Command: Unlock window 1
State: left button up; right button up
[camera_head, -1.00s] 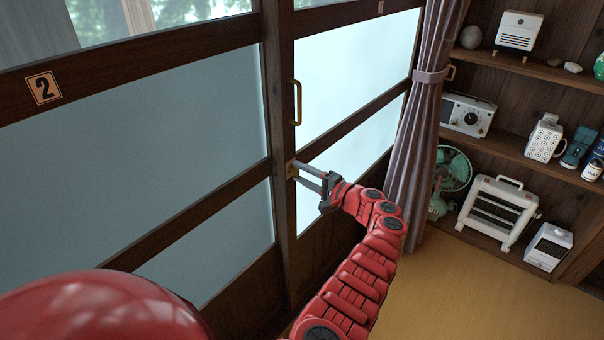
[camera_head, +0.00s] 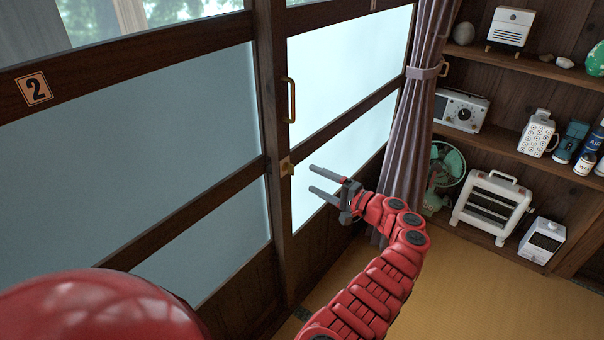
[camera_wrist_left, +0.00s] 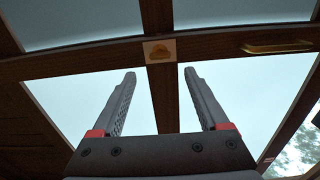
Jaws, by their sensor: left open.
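Window 1 (camera_head: 350,72) is the bright frosted sliding panel in a dark wood frame, right of the middle post in the head view. A small brass lock (camera_head: 287,166) sits on that post, below the window's brass handle (camera_head: 290,100). In the wrist view the lock (camera_wrist_left: 159,52) is a brass knob on a pale plate, beyond and between the fingertips. My left gripper (camera_head: 312,179) is open and empty, a short way right of the lock and apart from it. Both fingers also show in the wrist view (camera_wrist_left: 159,74). My right gripper is not in view.
Window 2, with its number plate (camera_head: 34,89), fills the left. A tied curtain (camera_head: 411,120) hangs right of window 1. Shelves (camera_head: 508,146) with a radio (camera_head: 460,110), fan and heater (camera_head: 490,205) stand at the right. Tatami floor (camera_head: 440,290) is clear in front.

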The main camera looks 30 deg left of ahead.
pick_arm(q)
jog(key=d, duration=1)
jog(key=shift+s+b, duration=0.4)
